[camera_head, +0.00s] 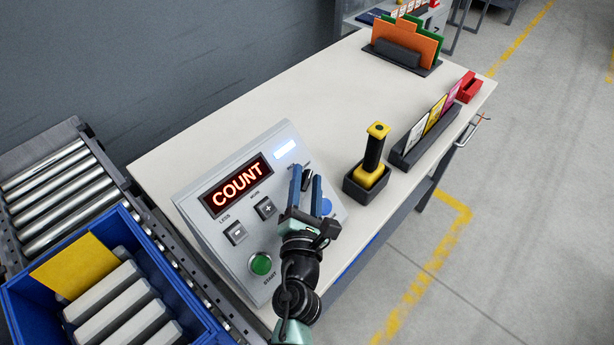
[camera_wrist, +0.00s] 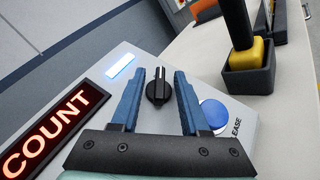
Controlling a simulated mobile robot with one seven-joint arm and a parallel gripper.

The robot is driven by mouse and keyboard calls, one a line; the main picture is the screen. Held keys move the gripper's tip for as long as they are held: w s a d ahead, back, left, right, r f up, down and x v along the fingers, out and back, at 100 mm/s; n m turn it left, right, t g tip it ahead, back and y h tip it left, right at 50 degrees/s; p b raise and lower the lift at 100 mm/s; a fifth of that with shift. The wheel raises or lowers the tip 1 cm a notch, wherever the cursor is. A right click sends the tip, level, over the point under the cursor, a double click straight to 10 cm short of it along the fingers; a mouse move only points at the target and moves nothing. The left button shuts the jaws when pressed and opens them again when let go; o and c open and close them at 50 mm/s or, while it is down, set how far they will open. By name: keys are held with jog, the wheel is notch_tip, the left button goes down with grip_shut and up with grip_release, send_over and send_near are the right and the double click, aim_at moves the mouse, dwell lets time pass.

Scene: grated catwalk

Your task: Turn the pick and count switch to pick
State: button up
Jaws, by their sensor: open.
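The grey control panel (camera_head: 200,200) stands on the near end of the table, with a red display (camera_head: 238,186) reading COUNT. The black rotary switch knob (camera_wrist: 158,88) has a white pointer line and sits on the panel face; it shows partly between the fingers in the head view (camera_head: 307,181). My gripper (camera_wrist: 157,75) is open, its two blue fingers apart on either side of the knob. I cannot tell whether they touch it. The switch's labels are mostly hidden by the gripper.
A blue button (camera_wrist: 213,115) lies just right of the right finger. The panel also has plus (camera_head: 265,208) and minus (camera_head: 236,233) buttons and a green START button (camera_head: 261,264). A yellow-and-black scanner (camera_head: 374,150) stands in a holder to the right. A blue crate (camera_head: 150,262) is at left.

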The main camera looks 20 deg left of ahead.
jog(key=shift+w+a, duration=0.1)
jog(key=shift+w, duration=0.2)
grip_shut()
